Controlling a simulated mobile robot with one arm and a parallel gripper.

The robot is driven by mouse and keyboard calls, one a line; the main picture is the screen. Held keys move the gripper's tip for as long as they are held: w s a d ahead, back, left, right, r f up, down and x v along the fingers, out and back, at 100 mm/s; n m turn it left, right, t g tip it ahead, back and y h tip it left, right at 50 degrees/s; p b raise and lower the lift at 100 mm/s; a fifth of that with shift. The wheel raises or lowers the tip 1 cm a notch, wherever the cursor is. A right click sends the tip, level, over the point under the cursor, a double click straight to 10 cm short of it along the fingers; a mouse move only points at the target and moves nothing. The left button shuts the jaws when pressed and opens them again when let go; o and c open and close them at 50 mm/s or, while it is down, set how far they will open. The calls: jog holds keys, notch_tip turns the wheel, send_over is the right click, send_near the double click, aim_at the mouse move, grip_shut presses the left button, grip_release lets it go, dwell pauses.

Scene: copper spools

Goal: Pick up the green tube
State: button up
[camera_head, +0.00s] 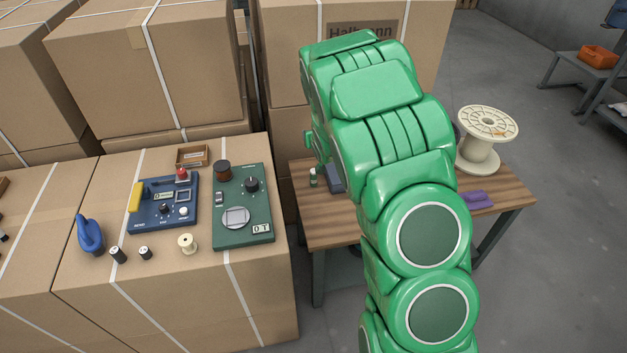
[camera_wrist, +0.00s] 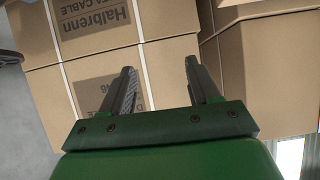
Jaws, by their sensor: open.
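A small green tube (camera_head: 313,178) with a pale cap stands upright near the left edge of the wooden table (camera_head: 325,232) in the head view. My green arm rises in front of that table and hides much of its middle. My gripper (camera_wrist: 160,65) shows in the wrist view with its two dark fingers apart and nothing between them. It faces strapped cardboard boxes (camera_wrist: 165,52), and the green tube is not in that view. In the head view my fingers are not clearly seen.
A dark blue-grey item (camera_head: 335,179) is right beside the tube, partly behind my arm. A large cream spool (camera_head: 481,150) and a purple item (camera_head: 475,201) are at the table's right. Cardboard boxes at left carry a blue device (camera_head: 160,212) and a green device (camera_head: 232,232).

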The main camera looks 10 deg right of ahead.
send_near(314, 178)
jog(key=x, duration=0.3)
jog(key=shift+w, duration=0.4)
jog(key=shift+x, duration=3.95)
jog(key=c, duration=1.1)
